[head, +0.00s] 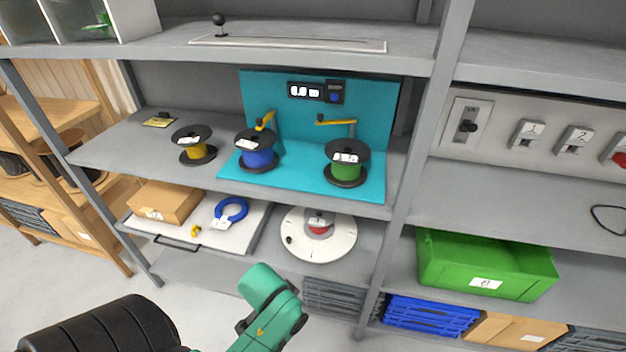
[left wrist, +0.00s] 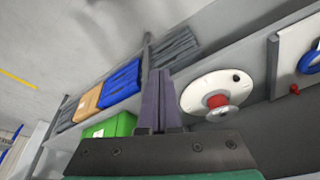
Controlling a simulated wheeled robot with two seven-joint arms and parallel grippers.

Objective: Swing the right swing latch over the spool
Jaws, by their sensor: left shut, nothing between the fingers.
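The right swing latch (head: 335,122) is a yellow arm on a grey post at the back of the turquoise stand. It points left, behind and above the green spool (head: 346,171), which has black flanges and a white label. The left swing latch (head: 265,121) is angled forward over the blue spool (head: 257,157). My left gripper shows only in the left wrist view (left wrist: 158,74); its two dark fingers are together and empty, away from the stand. In the head view a green link of my arm is low in front of the shelf. My right gripper is not in view.
The turquoise stand (head: 290,184) has a small display. A yellow spool (head: 197,152) stands left of it. Below are a white turntable (head: 338,243), a tray (head: 180,239) with a cardboard box (head: 165,201), and a blue ring (head: 232,208). A grey upright (head: 407,165) and green crate (head: 480,265) stand right.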

